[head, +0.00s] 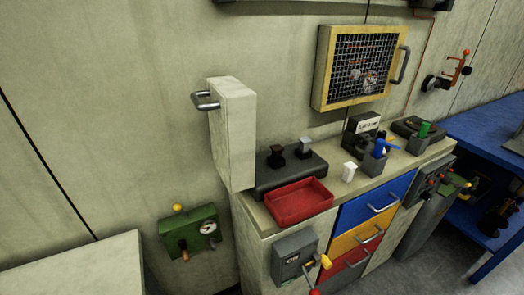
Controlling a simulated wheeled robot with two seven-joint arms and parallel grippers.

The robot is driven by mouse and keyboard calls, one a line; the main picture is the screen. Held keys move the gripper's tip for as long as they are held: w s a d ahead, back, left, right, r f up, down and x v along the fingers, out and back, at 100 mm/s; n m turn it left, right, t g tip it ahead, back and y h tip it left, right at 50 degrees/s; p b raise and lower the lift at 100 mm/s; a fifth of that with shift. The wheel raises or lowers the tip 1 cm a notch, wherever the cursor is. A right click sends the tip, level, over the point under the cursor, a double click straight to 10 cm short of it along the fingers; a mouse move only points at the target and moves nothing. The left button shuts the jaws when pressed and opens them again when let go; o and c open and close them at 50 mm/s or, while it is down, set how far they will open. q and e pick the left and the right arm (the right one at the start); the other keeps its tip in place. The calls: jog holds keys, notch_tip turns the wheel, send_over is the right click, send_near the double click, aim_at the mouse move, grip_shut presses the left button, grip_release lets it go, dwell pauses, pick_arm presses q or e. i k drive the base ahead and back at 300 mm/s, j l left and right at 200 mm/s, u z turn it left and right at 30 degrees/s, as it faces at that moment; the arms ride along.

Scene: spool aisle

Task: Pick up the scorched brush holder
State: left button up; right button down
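Two small dark blocks stand upright on a dark grey base plate (262,182) on the counter. A small white block (349,171) stands right of the tray. Neither of my grippers is in view.
An open pale door (232,135) with a metal handle stands left of the base plate. Blue, yellow and red drawers are below. A blue shelf (485,130) is at far right.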

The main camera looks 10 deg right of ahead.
aim_at(277, 149)
jog(key=l, duration=1.2)
jog(key=i+l, duration=0.1)
jog(key=l, duration=1.1)
